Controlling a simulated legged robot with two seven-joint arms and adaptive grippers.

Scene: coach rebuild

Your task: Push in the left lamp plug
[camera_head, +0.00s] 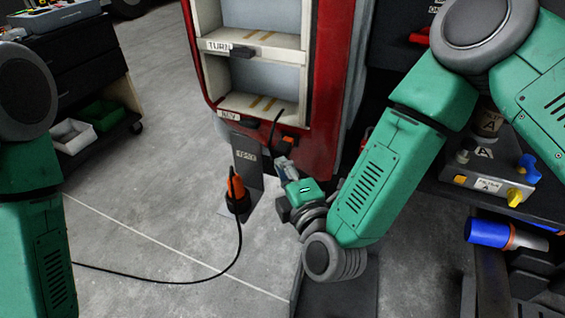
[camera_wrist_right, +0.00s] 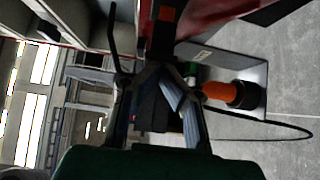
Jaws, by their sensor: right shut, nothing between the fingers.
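The red cabinet (camera_head: 335,80) has a cream front with open compartments marked "TURN" and "KEY". A small orange piece (camera_head: 288,144) sits at its lower edge and shows in the wrist view (camera_wrist_right: 167,14). I cannot tell whether it is the left lamp plug. My right gripper (camera_head: 282,163) is shut and empty, just below this piece; its fingertips show in the wrist view (camera_wrist_right: 158,72). Contact is unclear. A larger orange-and-black connector (camera_head: 237,188) with a black cable stands left of it, and shows in the wrist view (camera_wrist_right: 216,92). My left gripper is outside the view.
A dark panel marked "TEST" (camera_head: 247,155) stands behind the connector. The black cable (camera_head: 238,250) loops across the grey floor. A thin dark rod (camera_head: 275,128) rises near my right gripper. A bench (camera_head: 450,192) with small parts is at right, a drawer cart (camera_head: 85,70) at left.

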